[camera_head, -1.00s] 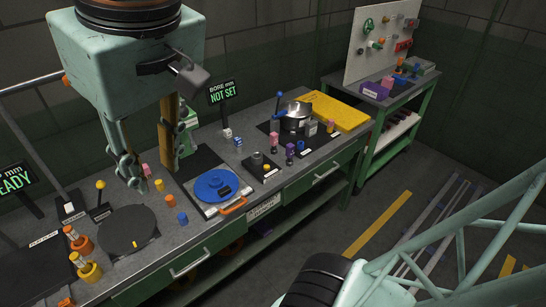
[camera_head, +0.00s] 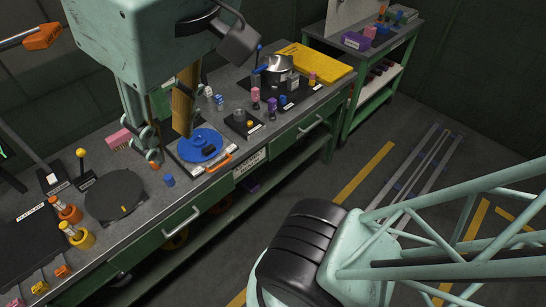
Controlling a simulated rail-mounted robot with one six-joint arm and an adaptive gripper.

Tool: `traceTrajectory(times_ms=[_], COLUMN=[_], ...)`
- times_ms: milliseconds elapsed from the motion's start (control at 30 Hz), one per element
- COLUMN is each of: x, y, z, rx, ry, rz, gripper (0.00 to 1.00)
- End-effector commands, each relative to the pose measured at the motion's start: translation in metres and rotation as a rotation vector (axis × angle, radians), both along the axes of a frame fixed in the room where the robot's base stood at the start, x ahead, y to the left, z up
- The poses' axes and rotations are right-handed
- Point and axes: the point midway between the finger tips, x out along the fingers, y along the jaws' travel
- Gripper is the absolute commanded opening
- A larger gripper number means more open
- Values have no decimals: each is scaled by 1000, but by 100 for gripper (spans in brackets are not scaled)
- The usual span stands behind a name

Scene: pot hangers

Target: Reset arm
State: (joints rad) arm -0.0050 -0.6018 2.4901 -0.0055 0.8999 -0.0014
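My gripper (camera_head: 168,147) hangs from a pale green housing (camera_head: 135,45) at the upper left. A dark grey block sits on the housing's right side. The gripper looks open, with nothing seen between the fingers. In this view it overlaps the bench just left of the blue round plate (camera_head: 203,142); its height above the bench is hard to judge. My green lattice frame and black ribbed part fill the lower right.
The grey-topped bench (camera_head: 185,193) holds a dark round disc (camera_head: 115,197), orange and yellow holders (camera_head: 68,212), small coloured pieces, a metal pot (camera_head: 278,69) and a yellow board (camera_head: 315,62). A second green bench (camera_head: 400,40) stands behind.

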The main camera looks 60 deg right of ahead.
Motion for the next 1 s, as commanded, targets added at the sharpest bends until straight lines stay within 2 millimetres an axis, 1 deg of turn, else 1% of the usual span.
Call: traceTrajectory(times_ms=[33, 267, 700, 833, 1000], x=[-5, -4, -4, -4, -4], y=[0, 0, 0, 0, 0], z=[-9, -19, -60, -67, -69], rx=[8, 8, 8, 8, 8], ry=[18, 16, 13, 13, 13], rz=[-14, -12, -11, -12, -12], gripper=[27, 27, 27, 27, 27])
